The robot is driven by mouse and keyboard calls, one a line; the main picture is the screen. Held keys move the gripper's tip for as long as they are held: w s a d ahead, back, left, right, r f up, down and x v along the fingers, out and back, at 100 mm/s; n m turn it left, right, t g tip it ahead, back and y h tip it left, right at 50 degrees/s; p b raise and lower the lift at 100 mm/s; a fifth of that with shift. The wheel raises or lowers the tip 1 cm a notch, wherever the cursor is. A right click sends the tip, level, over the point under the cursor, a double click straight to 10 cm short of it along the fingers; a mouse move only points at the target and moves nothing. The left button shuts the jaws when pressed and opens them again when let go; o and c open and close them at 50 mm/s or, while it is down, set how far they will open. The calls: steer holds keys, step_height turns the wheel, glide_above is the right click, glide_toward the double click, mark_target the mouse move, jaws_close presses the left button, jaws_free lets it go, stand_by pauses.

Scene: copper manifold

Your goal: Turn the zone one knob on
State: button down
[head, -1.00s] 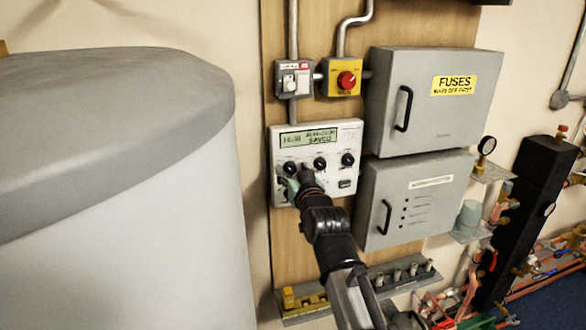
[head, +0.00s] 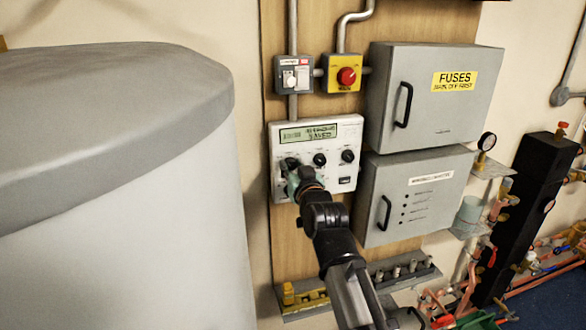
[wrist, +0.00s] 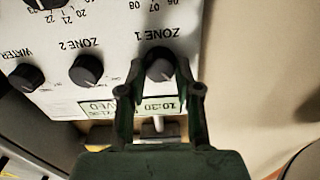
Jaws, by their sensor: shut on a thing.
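The white control panel (head: 337,133) with a lit display hangs on the wooden board. The zone one knob (wrist: 160,62) is dark and round and sits under the upside-down ZONE 1 label in the wrist view. My gripper (wrist: 159,74) has one finger on each side of this knob and is shut on it. In the head view my gripper (head: 292,170) covers the left end of the panel's knob row, hiding most of that knob. The knob's exact angle is hard to read.
The zone 2 knob (wrist: 87,69) and the water knob (wrist: 26,77) are beside it. A red rotary switch (head: 346,76) is above the panel. Grey fuse cabinets (head: 436,98) stand to the right, and a large pale tank (head: 120,200) fills the left.

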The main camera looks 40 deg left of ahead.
steer(key=m+b, duration=0.1)
steer(key=m, duration=0.3)
steer(key=shift+w+m, duration=0.1)
steer(key=shift+m, duration=0.2)
steer(key=m, duration=0.4)
steer(key=m+p, duration=0.1)
steer(key=m, duration=0.4)
steer(key=shift+w+m+p, duration=0.1)
steer(key=shift+m+p, duration=0.6)
steer(key=shift+m, duration=1.1)
steer(key=c, duration=0.8)
jaws_free()
steer(key=shift+f, duration=0.1)
steer(key=shift+d, duration=0.15)
